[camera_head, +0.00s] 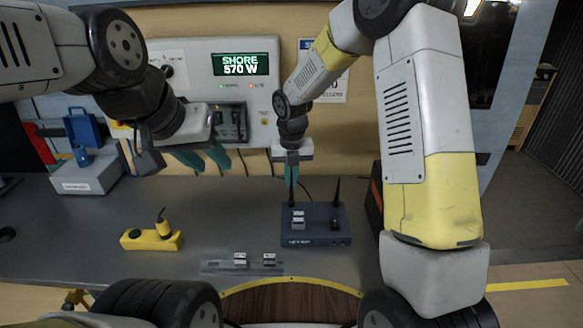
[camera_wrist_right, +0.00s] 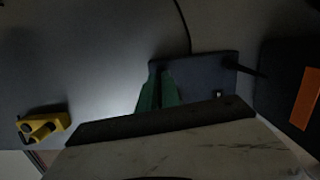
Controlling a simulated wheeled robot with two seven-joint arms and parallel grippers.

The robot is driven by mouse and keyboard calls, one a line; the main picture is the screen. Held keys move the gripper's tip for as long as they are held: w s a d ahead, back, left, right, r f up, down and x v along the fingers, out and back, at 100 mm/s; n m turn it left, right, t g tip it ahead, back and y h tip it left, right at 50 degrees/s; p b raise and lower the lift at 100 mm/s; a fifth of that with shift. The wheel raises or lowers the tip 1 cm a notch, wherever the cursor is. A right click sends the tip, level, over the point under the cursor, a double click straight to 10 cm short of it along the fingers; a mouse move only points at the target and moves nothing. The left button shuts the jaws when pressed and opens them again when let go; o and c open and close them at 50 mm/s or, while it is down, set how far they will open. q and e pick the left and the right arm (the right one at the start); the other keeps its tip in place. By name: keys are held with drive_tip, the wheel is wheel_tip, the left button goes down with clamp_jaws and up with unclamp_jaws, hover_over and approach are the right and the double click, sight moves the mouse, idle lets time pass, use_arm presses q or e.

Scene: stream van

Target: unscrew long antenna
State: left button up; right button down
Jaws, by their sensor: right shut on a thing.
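A dark blue router box (camera_head: 318,238) stands on the grey bench; it also shows in the wrist view (camera_wrist_right: 210,72). A thin dark antenna (camera_head: 291,194) rises upright from its back left, its upper part hidden by my right gripper (camera_head: 291,168). My right gripper comes from above with its green fingers closed around this antenna; the fingers also show in the wrist view (camera_wrist_right: 158,74). A second, dark antenna (camera_head: 336,191) stands at the back right of the box, apart from the gripper. My left gripper (camera_head: 202,158) is open and empty, off to the left above the bench.
Small silver pieces sit on the router's top (camera_head: 298,220) and on a grey rail (camera_head: 215,267) in front. A yellow device (camera_head: 151,240) lies left on the bench. A grey box (camera_head: 88,178) stands back left. A wall panel (camera_head: 215,80) reads SHORE 570 W.

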drive_tip(key=shift+n, duration=0.4)
drive_tip(key=n, duration=0.4)
drive_tip(key=shift+a, duration=0.1)
drive_tip(key=shift+s+f+n+y, duration=0.15)
drive_tip(key=shift+n+y, duration=0.25)
drive_tip(key=shift+n, duration=0.9)
drive_tip(key=shift+n+g, duration=0.3)
drive_tip(key=shift+n, duration=0.4)
